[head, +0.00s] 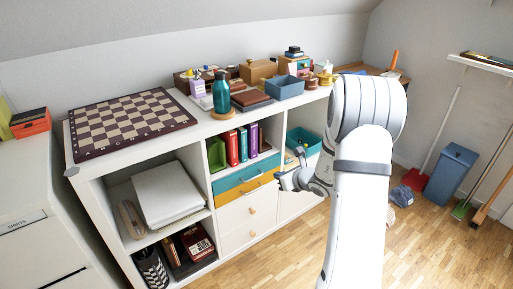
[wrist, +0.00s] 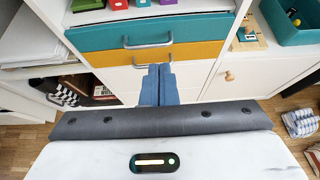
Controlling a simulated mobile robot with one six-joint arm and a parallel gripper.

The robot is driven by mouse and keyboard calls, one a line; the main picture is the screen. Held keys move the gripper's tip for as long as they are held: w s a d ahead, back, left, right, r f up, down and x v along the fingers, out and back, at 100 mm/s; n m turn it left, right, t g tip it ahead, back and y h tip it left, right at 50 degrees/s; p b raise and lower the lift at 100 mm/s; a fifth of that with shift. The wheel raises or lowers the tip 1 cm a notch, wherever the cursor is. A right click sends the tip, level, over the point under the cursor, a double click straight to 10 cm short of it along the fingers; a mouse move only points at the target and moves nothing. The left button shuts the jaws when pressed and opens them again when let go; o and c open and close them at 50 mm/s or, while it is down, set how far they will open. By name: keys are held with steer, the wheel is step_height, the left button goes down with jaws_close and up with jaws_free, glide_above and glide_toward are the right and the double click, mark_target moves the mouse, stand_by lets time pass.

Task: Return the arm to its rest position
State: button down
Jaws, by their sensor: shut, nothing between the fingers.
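My gripper (head: 284,181) is at the end of my white arm, in front of the shelf unit in the head view. In the wrist view my gripper (wrist: 159,71) has its two blue fingers together, with nothing between them. The fingertips point at a yellow drawer (wrist: 190,52) with a grey handle, below a teal drawer (wrist: 100,37) with its own handle. The teal drawer stands out slightly beyond the yellow one. Whether the fingertips touch the yellow drawer's front or handle I cannot tell. My arm hides part of the unit's right side in the head view.
The white shelf unit (head: 92,172) carries a chessboard (head: 125,122), a teal bottle (head: 221,92) and several boxes on top. A white cabinet (head: 40,235) stands at the left. A blue bin (head: 450,175) and brooms stand at the right. Wooden floor (head: 420,240) is clear in front.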

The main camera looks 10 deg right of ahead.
steer(key=s+a+r+n+g+y+p, duration=0.1)
steer(key=s+a+r+n+g+p, duration=0.1)
steer(key=s+a+r+n+p, duration=0.45)
steer(key=s+a+r+n+g+y+p, duration=0.1)
steer(key=s+a+r+n+g+p, duration=0.2)
steer(key=r, duration=0.7)
steer(key=s+a+r+n+g+y+p, duration=0.1)
steer(key=s+a+r+n+p, duration=0.45)
steer(key=r, duration=0.35)
steer(key=s+d+r+n+g+h+p, duration=0.1)
steer(key=s+d+r+n+h+p, duration=0.1)
steer(key=s+r+n+p, duration=0.5)
steer(key=s+d+r+n+g+h+p, duration=0.1)
steer(key=s+d+r+n+h+p, duration=0.2)
steer(key=s+r+n+h+p, duration=0.2)
steer(key=s+r+n+p, duration=0.2)
steer(key=s+r+n, duration=0.2)
steer(key=s+r, duration=0.2)
steer(key=shift+h, duration=0.3)
steer(key=shift+d, duration=0.1)
